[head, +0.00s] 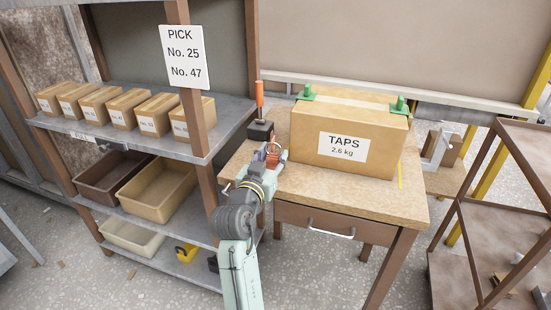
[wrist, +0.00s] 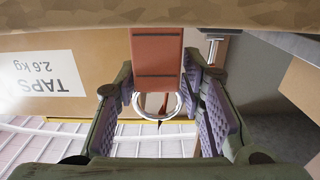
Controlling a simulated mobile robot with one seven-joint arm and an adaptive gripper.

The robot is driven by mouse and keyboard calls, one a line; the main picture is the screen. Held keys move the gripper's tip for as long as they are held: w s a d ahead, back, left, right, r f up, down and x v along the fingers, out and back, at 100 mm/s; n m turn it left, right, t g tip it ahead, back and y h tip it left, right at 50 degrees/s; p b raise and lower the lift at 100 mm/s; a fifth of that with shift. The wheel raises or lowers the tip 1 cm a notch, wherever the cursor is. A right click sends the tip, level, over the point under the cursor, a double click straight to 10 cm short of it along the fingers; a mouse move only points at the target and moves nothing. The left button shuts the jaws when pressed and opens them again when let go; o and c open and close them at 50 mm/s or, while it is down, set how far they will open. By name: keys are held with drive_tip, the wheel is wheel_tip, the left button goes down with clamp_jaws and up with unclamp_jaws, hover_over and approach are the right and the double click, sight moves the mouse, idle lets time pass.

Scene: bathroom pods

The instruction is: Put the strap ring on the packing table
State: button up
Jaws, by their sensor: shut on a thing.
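The strap ring (wrist: 156,52) shows in the wrist view as a red-brown strap piece with dark cross bands and a pale round ring at one end. My gripper (wrist: 160,75) has its fingers on both sides of it and is shut on it. In the head view my gripper (head: 271,158) is over the left part of the packing table (head: 385,205), with the red piece at its tips. I cannot tell whether the strap ring touches the tabletop.
A carton marked TAPS (head: 350,140) with green corner pieces stands right of my gripper. A dark block (head: 260,132) with an orange-handled tool (head: 259,94) is just behind it. Shelves with small boxes (head: 118,108) are at left. The table's front right is clear.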

drive_tip(key=shift+s+r, duration=0.15)
drive_tip(key=shift+r, duration=0.1)
drive_tip(key=shift+f, duration=0.35)
drive_tip(key=o, duration=1.3)
drive_tip(key=shift+r, duration=0.1)
drive_tip(key=shift+r, duration=0.25)
drive_tip(key=b+v, duration=0.2)
drive_tip(key=v, duration=1)
drive_tip(key=shift+a, duration=0.1)
